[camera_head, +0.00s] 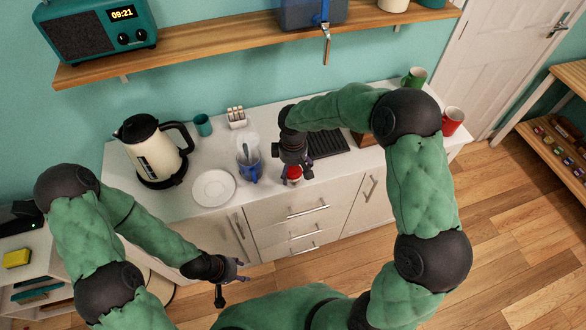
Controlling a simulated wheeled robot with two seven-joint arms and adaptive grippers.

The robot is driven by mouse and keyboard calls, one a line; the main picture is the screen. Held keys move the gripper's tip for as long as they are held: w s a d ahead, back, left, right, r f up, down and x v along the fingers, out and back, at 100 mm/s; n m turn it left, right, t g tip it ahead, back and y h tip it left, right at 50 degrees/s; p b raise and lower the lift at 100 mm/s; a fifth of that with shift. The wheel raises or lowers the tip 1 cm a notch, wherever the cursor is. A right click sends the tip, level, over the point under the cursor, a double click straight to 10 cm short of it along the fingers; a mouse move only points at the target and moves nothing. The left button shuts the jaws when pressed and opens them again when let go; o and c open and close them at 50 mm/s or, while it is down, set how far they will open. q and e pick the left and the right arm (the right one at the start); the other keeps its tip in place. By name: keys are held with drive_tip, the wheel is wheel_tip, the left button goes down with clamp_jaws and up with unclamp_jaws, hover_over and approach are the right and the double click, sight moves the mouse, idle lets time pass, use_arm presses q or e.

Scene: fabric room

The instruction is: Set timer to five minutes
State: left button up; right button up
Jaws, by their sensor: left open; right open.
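A small round red-and-white object (294,174), which looks like the timer, sits near the front edge of the white counter (322,182). My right gripper (292,168) points down directly over it, and its fingers are at or around the object's top. I cannot tell whether they touch it. The gripper and arm hide part of the object, and its dial marks are too small to read. My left gripper (238,273) is open and empty, low in front of the cabinet drawers, away from the counter.
A dark ridged tray (328,143) lies behind to the right. A red cup (452,121) stands at the right end. A shelf (230,48) overhangs the back.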

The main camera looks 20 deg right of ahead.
drive_tip(key=c, duration=1.2)
drive_tip(key=shift+o, duration=0.2)
drive_tip(key=shift+m, duration=0.8)
drive_tip(key=o, duration=1.2)
drive_tip(key=shift+c, duration=0.2)
